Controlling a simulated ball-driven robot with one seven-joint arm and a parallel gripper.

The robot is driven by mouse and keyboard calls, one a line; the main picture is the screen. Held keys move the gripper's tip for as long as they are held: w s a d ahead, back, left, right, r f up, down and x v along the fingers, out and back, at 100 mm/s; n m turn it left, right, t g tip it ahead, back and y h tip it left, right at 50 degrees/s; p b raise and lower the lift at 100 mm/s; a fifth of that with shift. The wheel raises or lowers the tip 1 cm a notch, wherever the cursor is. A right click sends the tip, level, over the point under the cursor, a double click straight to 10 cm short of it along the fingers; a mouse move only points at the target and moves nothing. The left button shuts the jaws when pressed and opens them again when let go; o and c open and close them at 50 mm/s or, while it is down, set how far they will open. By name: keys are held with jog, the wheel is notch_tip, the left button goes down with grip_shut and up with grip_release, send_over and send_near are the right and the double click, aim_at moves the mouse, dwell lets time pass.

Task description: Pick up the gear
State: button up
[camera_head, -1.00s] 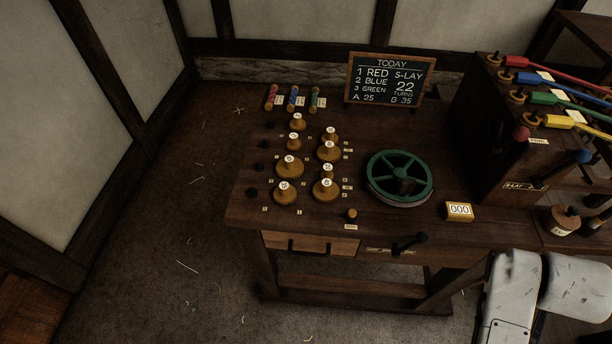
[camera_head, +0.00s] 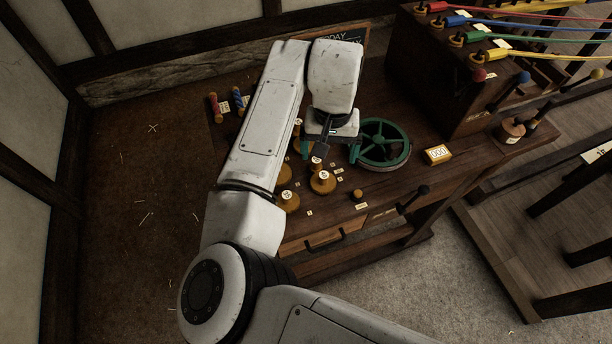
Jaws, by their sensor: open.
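Several round wooden pieces with white labelled caps stand on the workbench; they look like the gears, and I cannot tell which one is meant. One gear (camera_head: 322,183) stands just below my gripper in the picture, and another gear (camera_head: 288,203) is nearer the front left. A third gear (camera_head: 284,175) is partly behind my arm, and others are hidden by it. My gripper (camera_head: 329,151) is open, pointing down over the gear group, with its teal fingertips apart. I see nothing held between them.
A green spoked wheel (camera_head: 382,147) lies close to the right of my gripper. A dark box (camera_head: 440,80) with coloured cords stands at the back right. My arm partly hides the TODAY board (camera_head: 352,42).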

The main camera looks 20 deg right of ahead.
send_over(324, 175)
jog(key=a, duration=0.1)
notch_tip(324, 175, down, 5)
jog(key=shift+s+a+r, duration=0.1)
jog(key=shift+s+r, duration=0.05)
jog(key=shift+w+d+f+p, duration=0.1)
jog(key=shift+d+f+p, duration=0.15)
jog(key=shift+f, duration=0.75)
jog(key=shift+w+d+f+p, duration=0.1)
jog(key=shift+d+f+p, duration=0.1)
jog(key=shift+f, duration=0.85)
jog(key=shift+d+f+p, duration=0.15)
jog(key=shift+f+p, duration=0.1)
jog(key=shift+f, duration=0.75)
jog(key=c, duration=1)
jog(key=shift+r, duration=0.2)
